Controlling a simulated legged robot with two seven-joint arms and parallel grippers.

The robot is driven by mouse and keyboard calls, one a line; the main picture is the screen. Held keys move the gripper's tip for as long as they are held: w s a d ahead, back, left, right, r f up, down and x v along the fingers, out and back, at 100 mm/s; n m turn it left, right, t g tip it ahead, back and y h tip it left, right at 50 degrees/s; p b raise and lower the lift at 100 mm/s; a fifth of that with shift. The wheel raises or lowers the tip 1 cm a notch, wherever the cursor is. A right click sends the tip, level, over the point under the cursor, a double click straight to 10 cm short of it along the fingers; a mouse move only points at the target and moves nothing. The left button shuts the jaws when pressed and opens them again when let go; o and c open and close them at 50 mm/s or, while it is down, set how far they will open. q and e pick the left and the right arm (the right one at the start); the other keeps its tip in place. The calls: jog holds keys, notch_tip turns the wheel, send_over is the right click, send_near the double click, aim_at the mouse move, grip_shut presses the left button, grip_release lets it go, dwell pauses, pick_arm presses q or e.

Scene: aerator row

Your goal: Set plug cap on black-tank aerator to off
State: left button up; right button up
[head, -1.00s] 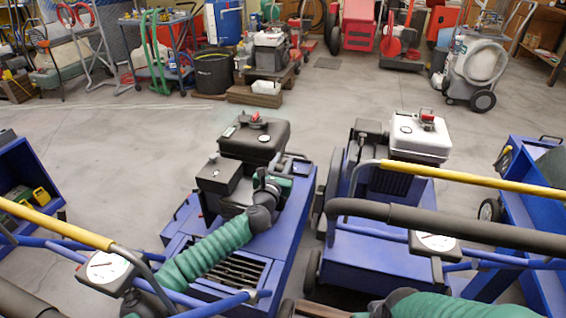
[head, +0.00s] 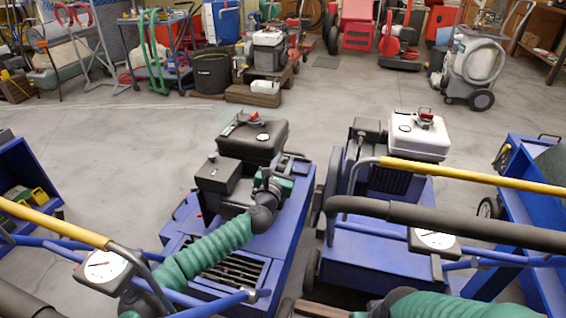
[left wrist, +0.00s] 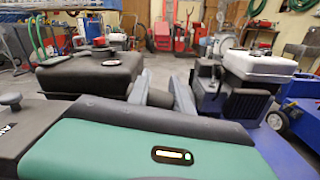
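The black-tank aerator is the blue machine left of centre in the head view, with a black tank (head: 250,147) on top. A small red part (head: 252,117), which looks like the plug cap, sits on the tank's far top edge; its setting is too small to read. My left arm reaches in with a green ribbed sleeve. My left gripper (head: 270,174) is at the near right side of the black tank, below its top and apart from the red part. In the left wrist view its two grey fingers (left wrist: 167,88) stand apart with nothing held. My right gripper is out of view.
A second blue aerator with a white tank (head: 417,137) stands close on the right. Handlebars with a yellow grip (head: 470,177) and a black bar (head: 450,223) cross the foreground. The concrete floor (head: 340,100) behind is open; equipment lines the back wall.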

pick_arm(q)
jog(key=o, duration=0.4)
jog(key=shift+o, duration=0.2)
jog(key=p+v, duration=0.3)
jog(key=v, duration=0.9)
jog(key=shift+f+p, duration=0.15)
jog(key=shift+p, duration=0.25)
